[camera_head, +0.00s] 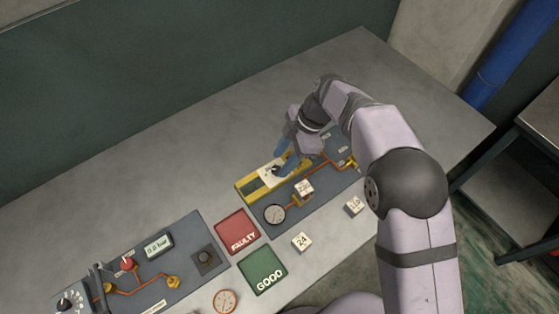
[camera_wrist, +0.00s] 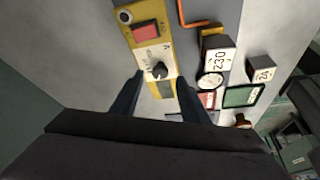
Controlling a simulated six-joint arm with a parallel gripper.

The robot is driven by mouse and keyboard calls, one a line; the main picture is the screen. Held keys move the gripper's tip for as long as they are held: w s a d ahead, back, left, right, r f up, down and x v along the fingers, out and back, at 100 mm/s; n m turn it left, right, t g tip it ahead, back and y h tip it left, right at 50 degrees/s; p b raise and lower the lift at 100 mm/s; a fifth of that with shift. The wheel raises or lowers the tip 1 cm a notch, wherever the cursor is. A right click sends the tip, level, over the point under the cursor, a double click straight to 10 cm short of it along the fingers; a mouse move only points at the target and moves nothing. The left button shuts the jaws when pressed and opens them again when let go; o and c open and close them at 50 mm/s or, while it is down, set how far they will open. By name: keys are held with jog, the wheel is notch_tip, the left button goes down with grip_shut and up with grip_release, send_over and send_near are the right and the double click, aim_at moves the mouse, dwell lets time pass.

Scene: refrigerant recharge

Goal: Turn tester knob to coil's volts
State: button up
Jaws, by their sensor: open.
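The yellow tester (camera_head: 262,182) lies along the far edge of the right-hand dark panel. In the wrist view the tester (camera_wrist: 129,18) shows a red window and a white dial plate with a black knob (camera_wrist: 159,70). The markings around the knob are too small to read. My gripper (camera_head: 283,163) is open above the tester's dial end, and its two fingers (camera_wrist: 160,97) show on either side below the knob, apart from it. A coil block marked 230 (camera_wrist: 217,62) sits on the panel; it also shows in the head view (camera_head: 304,188).
Loose blocks, one marked 24 (camera_head: 302,242), lie in front of the panel. A round gauge (camera_head: 274,214) is on the panel. Red FAULTY (camera_head: 237,226) and green GOOD (camera_head: 264,278) pads lie left of it. Another panel (camera_head: 193,229) is at the lower left. The table behind the tester is clear.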

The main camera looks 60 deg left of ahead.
aim_at(276, 172)
jog(key=shift+p+x, duration=0.4)
jog(key=shift+x, duration=1)
jog(key=c, duration=1)
